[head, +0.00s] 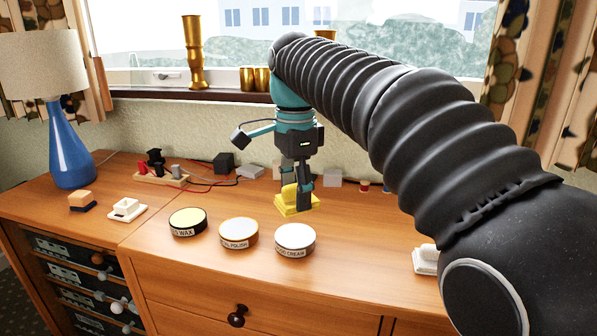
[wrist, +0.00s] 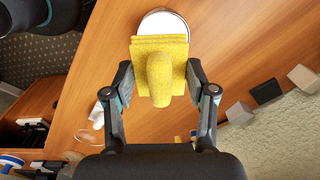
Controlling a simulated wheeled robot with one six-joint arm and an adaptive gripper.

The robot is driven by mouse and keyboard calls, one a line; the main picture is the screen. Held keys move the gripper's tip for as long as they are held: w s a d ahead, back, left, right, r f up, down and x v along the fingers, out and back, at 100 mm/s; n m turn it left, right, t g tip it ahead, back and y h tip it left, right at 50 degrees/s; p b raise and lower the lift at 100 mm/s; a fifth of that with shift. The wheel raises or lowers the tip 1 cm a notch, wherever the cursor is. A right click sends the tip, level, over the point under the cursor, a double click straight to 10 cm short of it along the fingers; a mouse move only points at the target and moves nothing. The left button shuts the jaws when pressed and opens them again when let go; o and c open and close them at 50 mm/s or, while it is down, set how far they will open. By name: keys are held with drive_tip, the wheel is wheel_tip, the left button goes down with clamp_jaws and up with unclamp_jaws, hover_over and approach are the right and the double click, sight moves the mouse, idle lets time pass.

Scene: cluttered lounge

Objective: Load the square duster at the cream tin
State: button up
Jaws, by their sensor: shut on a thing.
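The yellow square duster (head: 297,205), a flat square pad with an upright knob, hangs from my gripper (head: 296,188). My gripper is shut on the knob. In the wrist view the duster (wrist: 150,45) sits between the fingers of my gripper (wrist: 160,85). The cream tin (head: 295,241), round with a whitish top and a label ending in "CREAM", stands on the wooden top, just in front of and below the duster in the head view. In the wrist view a round pale tin (wrist: 165,20) is partly hidden behind the duster.
The polish tin (head: 238,233) and wax tin (head: 188,222) stand left of the cream tin. A white-based block (head: 127,210), an orange and dark block (head: 82,201) and a blue lamp (head: 70,150) are farther left. A white item (head: 426,262) lies right. Small blocks and cables line the back.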

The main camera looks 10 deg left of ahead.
sight(295, 235)
drive_tip(key=shift+w, duration=0.25)
drive_tip(key=shift+w+f, duration=0.1)
drive_tip(key=shift+f, duration=0.1)
drive_tip(key=shift+a+f, duration=0.1)
drive_tip(key=shift+f, duration=1.75)
drive_tip(key=shift+f+b, duration=0.7)
drive_tip(key=shift+f, duration=0.25)
drive_tip(key=shift+f, duration=0.6)
idle(0.3)
drive_tip(key=shift+r+p, duration=0.85)
drive_tip(key=shift+r, duration=2.75)
